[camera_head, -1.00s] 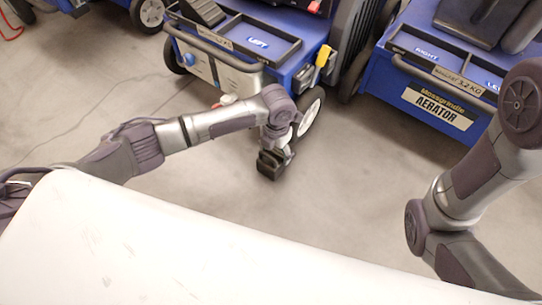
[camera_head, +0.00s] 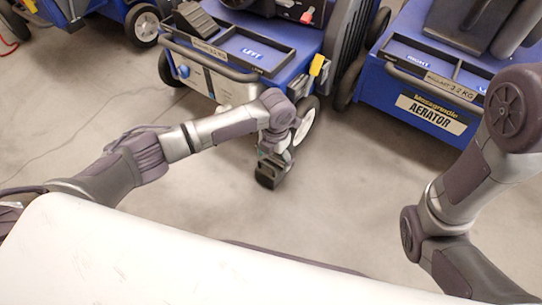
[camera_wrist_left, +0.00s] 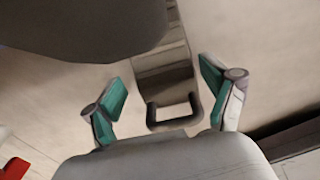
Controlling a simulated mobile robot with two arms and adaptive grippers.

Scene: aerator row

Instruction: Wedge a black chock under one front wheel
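A blue cart marked LEFT (camera_head: 245,52) stands at the back middle, with one white-hubbed front wheel (camera_head: 305,122) showing at its right corner. A dark chock (camera_head: 268,173) is at my left gripper (camera_head: 273,152), nearer to me than that wheel, with a visible gap to it. In the left wrist view the chock's ramp (camera_wrist_left: 165,75) and loop handle (camera_wrist_left: 175,116) lie between the teal-padded fingers of the left gripper (camera_wrist_left: 165,98). The fingers are spread, with space beside the handle. Whether the chock rests on the floor is unclear. My right gripper is out of view.
A second blue cart labelled AERATOR (camera_head: 432,112) stands at the right, with a narrow gap between the carts. Part of another cart (camera_head: 60,12) shows at the top left. The grey floor (camera_head: 200,185) in front is clear. A thin cable lies at the left.

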